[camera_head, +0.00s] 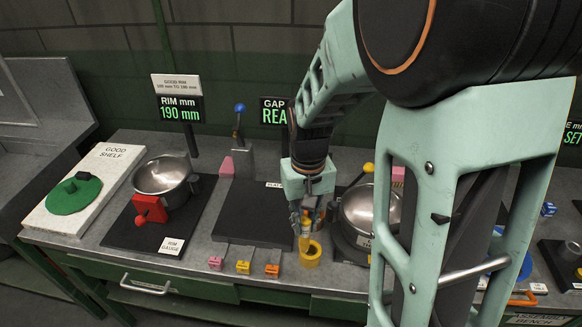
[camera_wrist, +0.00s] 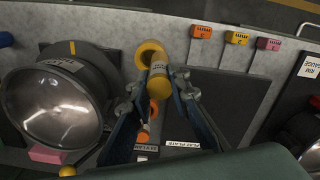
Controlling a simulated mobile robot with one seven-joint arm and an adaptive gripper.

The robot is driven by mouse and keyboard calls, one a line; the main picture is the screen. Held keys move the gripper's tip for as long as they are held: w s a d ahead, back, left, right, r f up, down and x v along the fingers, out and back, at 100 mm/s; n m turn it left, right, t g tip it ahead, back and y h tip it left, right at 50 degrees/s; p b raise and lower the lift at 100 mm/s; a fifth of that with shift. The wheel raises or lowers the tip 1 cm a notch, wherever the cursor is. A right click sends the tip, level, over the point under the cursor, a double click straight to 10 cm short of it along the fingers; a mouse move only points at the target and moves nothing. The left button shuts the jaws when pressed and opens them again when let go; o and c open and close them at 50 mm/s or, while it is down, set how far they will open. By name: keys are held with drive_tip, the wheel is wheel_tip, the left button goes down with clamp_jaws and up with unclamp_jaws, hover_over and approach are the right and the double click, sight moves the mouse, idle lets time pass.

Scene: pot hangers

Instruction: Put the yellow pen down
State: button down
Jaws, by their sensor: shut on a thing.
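The yellow pen (camera_head: 304,242) is held upright in my gripper (camera_head: 305,214), a short, pale-banded cylinder with yellow ends. In the wrist view the yellow pen (camera_wrist: 158,82) sits between the two fingers of my gripper (camera_wrist: 160,95), which is shut on it. A yellow round holder (camera_head: 312,256) stands on the bench just beside and below the pen. In the wrist view the yellow holder (camera_wrist: 150,48) shows its open top, with the pen's end overlapping its rim. I cannot tell whether the pen touches the holder or is inside it.
A steel bowl (camera_head: 357,209) on a dark stand is close to the right. A dark flat plate (camera_head: 240,225) lies left. Orange (camera_head: 272,271), yellow (camera_head: 243,267) and pink (camera_head: 215,263) blocks line the front edge. Another bowl (camera_head: 160,175) sits on the rim gauge.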

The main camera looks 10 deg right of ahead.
drive_tip(key=shift+w+d+f, duration=0.2)
drive_tip(key=shift+d+f, duration=0.35)
drive_tip(key=shift+f, duration=0.2)
drive_tip(key=shift+w+d+f, duration=0.1)
drive_tip(key=shift+d+f, duration=0.1)
drive_tip(key=shift+f, duration=0.8)
drive_tip(key=shift+w+d+f, duration=0.1)
drive_tip(key=shift+d+f, duration=0.1)
drive_tip(key=shift+f, duration=0.8)
drive_tip(key=shift+f, duration=0.1)
drive_tip(key=shift+f+b, duration=0.15)
drive_tip(key=shift+b, duration=0.15)
drive_tip(key=c, duration=1.8)
unclamp_jaws()
drive_tip(key=shift+r, duration=0.25)
wheel_tip(320, 180, up, 12)
drive_tip(key=shift+p, duration=0.45)
